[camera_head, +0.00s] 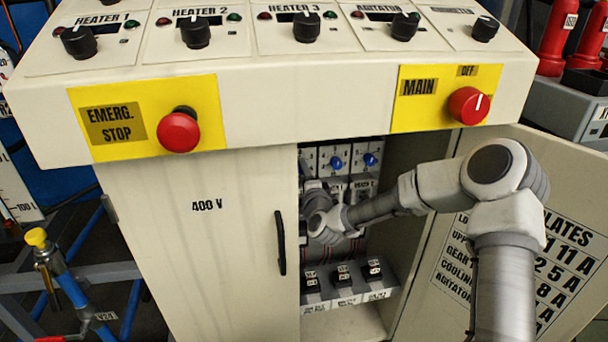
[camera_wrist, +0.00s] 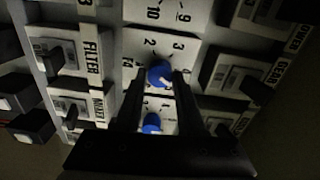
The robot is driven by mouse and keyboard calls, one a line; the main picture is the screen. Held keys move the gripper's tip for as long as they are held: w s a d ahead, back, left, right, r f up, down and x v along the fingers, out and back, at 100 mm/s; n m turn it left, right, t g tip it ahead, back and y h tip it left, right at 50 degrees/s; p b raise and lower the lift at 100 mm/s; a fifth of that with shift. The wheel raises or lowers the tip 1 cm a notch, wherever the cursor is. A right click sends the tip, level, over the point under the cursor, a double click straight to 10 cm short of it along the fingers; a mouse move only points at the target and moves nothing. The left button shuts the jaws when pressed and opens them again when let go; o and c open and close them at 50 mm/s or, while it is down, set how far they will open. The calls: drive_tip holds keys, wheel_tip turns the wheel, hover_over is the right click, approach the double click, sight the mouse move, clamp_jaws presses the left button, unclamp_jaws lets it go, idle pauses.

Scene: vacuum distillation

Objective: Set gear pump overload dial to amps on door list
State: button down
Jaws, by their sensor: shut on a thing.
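In the wrist view, a blue dial (camera_wrist: 160,75) sits on a white plate with printed numbers, of which 2 and 3 are readable. My gripper (camera_wrist: 162,73) is shut on this dial, one dark finger on each side. A second blue dial (camera_wrist: 152,122) shows between the fingers, lower in the picture. A label beginning "GEAR" is at the right of the wrist view. In the head view, my gripper (camera_head: 326,228) is inside the open cabinet, partly hidden by my arm. The door list (camera_head: 568,262) is on the open door; my arm covers part of its rows.
Two other blue dials (camera_head: 336,163) show in the upper cabinet opening. Black switches (camera_head: 343,275) sit on a ledge below my gripper. The red emergency stop (camera_head: 178,132) and red main switch (camera_head: 468,105) are on the panel front. The cabinet walls and open door leave narrow room.

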drive_tip(key=n+b, duration=0.2)
drive_tip(key=n, duration=0.3)
drive_tip(key=shift+n, duration=0.3)
idle(0.5)
drive_tip(key=c, duration=0.5)
unclamp_jaws()
drive_tip(key=shift+r, duration=0.15)
wheel_tip(320, 180, up, 4)
drive_tip(key=shift+p, duration=0.95)
drive_tip(key=s+d+r+p, duration=0.3)
drive_tip(key=d+r, duration=0.3)
drive_tip(key=d, duration=0.5)
drive_tip(key=shift+d+r, duration=0.15)
drive_tip(key=shift+r, duration=0.2)
